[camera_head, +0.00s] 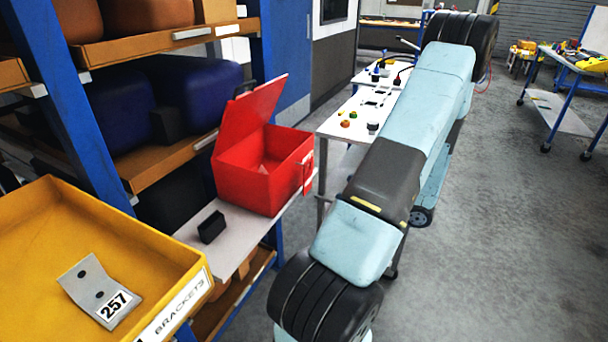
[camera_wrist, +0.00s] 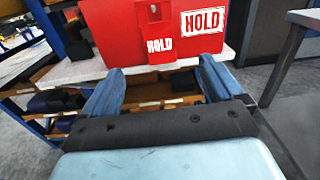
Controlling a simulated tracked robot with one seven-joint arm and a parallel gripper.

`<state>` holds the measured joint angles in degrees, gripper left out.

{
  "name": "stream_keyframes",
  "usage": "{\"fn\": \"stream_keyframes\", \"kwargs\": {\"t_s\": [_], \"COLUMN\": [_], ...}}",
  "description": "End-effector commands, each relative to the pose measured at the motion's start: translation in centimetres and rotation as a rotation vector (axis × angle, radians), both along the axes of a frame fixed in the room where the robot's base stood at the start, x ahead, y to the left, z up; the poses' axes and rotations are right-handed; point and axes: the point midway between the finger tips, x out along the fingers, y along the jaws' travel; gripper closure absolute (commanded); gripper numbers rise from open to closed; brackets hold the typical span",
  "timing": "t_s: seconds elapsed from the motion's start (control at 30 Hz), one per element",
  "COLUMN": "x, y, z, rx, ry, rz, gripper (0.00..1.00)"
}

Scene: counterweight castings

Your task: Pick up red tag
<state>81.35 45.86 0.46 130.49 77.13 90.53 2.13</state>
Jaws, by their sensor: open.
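The red tag (camera_wrist: 160,32) hangs from a hasp on the front of a red lidded box (camera_wrist: 108,22) in the wrist view. It bears a white "HOLD" label. The tag also shows in the head view as a narrow red strip (camera_head: 307,173) at the box's right side. My gripper (camera_wrist: 161,66) is open, with its two blue fingers spread to the left and right of the tag's lower end in the picture. Nothing is held between them. How far the fingertips are from the tag is hard to tell. My gripper cannot be made out in the head view.
The red box (camera_head: 262,172) has its lid up and stands on a pale shelf (camera_head: 238,262) beside a black block (camera_head: 211,227). A yellow bin (camera_head: 120,225) with a grey "257" bracket (camera_head: 92,280) is at lower left. A white table (camera_head: 338,124) with small parts stands behind my arm.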

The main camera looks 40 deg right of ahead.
Motion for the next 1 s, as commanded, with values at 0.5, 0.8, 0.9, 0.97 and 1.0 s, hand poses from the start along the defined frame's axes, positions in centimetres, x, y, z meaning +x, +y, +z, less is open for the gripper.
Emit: {"fn": "stream_keyframes", "kwargs": {"t_s": [0.5,0.8,0.9,0.97,1.0], "x": [6.3,8.2,9.5,10.2,10.6], "y": [2.1,3.0,3.7,4.0,4.1], "z": [0.0,-0.2,-0.4,-0.4,-0.4], "rx": [-0.001,0.001,0.002,0.001,0.0], "ry": [0.0,0.0,0.001,0.001,0.0], "rz": [-0.018,-0.018,-0.018,-0.017,-0.018], "gripper": [0.06,0.06,0.06,0.06,0.06]}}
